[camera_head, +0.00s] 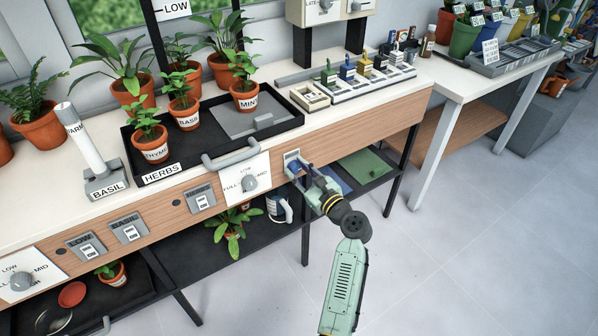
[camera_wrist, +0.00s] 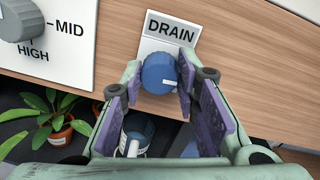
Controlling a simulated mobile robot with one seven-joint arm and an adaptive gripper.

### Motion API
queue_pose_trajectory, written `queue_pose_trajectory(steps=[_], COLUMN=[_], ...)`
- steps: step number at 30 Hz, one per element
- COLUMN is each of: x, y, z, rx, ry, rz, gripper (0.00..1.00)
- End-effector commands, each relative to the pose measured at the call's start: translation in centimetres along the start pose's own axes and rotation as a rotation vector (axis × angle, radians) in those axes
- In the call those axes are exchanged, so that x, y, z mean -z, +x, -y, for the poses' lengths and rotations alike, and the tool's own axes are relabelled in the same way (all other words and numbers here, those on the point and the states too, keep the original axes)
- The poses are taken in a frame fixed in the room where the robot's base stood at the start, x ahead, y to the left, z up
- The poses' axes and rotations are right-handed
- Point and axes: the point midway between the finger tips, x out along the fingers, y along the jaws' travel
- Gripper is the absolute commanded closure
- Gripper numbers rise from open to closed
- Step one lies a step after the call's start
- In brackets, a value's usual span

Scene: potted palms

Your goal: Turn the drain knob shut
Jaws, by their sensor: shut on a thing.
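The drain knob (camera_wrist: 159,74) is a round blue knob with a pale pointer mark on its face. It sits on a grey plate labelled DRAIN (camera_wrist: 171,33) on the wooden front panel of the bench. In the wrist view my gripper (camera_wrist: 160,78) has its purple-padded fingers on both sides of the knob, shut on it. The pale mark points to the right and slightly down in that view. In the head view my gripper (camera_head: 301,172) reaches the bench front from below right and hides most of the knob; the grey plate (camera_head: 292,156) shows behind it.
A white panel with a grey LOW/MID knob (camera_head: 249,183) is just left of the drain plate. A grey handle (camera_head: 231,158) juts out from the black HERBS tray (camera_head: 161,176). Below, a shelf holds a potted plant (camera_head: 232,226) and a blue-and-white container (camera_head: 279,207). The floor at right is clear.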

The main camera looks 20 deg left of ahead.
Motion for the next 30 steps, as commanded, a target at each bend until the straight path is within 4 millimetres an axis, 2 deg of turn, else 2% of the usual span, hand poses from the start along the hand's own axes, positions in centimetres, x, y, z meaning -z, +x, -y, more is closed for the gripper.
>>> queue_pose_trajectory(steps=[8, 30], x=[0.11, 0.24], y=[0.00, 0.00], z=[-0.09, -0.25], rx=[-0.003, -0.008], ry=[-0.205, -0.910], rz=[-0.010, -0.044], gripper=[0.99, 0.99])
